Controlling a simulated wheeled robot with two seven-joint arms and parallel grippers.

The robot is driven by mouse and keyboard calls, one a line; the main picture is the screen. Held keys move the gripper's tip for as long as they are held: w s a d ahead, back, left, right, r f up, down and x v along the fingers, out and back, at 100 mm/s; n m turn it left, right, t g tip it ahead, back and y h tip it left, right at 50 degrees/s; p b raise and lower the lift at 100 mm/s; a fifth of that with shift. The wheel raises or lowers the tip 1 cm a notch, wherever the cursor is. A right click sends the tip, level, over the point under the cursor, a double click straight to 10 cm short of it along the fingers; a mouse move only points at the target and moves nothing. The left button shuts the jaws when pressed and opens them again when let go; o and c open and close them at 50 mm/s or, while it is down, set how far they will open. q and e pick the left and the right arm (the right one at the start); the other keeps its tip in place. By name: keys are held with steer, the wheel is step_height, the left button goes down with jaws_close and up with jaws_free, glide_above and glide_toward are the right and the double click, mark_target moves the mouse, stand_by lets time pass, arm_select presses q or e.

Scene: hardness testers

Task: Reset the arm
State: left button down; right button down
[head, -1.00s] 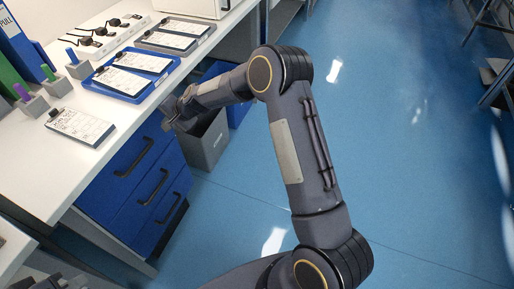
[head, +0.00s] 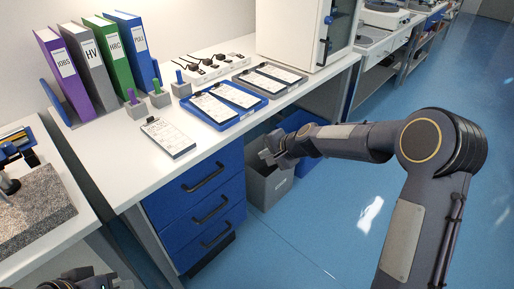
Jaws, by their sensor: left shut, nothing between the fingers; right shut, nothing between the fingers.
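My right arm comes in from the right, bends at a large elbow and reaches left. Its gripper (head: 268,155) is shut and empty, in the air in front of the bench, over the grey bin (head: 268,187) in the picture. My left gripper (head: 88,280) shows only in part at the bottom left edge, low beside the bench. It is shut with nothing in it. The rest of my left arm is out of view.
The white bench (head: 100,150) carries binders (head: 125,55), a clipboard (head: 168,137), a blue tray (head: 222,126) with clipboards, and a power strip (head: 215,68). Blue drawers (head: 208,190) stand below. A granite block (head: 35,210) is at the left. The blue floor (head: 330,220) is open.

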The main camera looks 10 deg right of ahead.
steer(key=s+d+r+n, duration=0.3)
steer(key=s+r, duration=0.3)
steer(key=s, duration=0.4)
steer(key=s+d+r+n, duration=0.25)
steer(key=s+r, duration=0.25)
steer(key=s, duration=0.5)
steer(key=s+d+f+n+g+h, duration=0.1)
steer(key=s+f+n, duration=0.1)
steer(key=s, duration=0.7)
steer(key=s+d+f+n+g+h, duration=0.1)
steer(key=s+f, duration=0.1)
steer(key=s, duration=0.8)
step_height(320, 180, up, 14)
steer(key=p, duration=1.3)
steer(key=shift+w+d, duration=0.15)
steer(key=shift+w, duration=0.1)
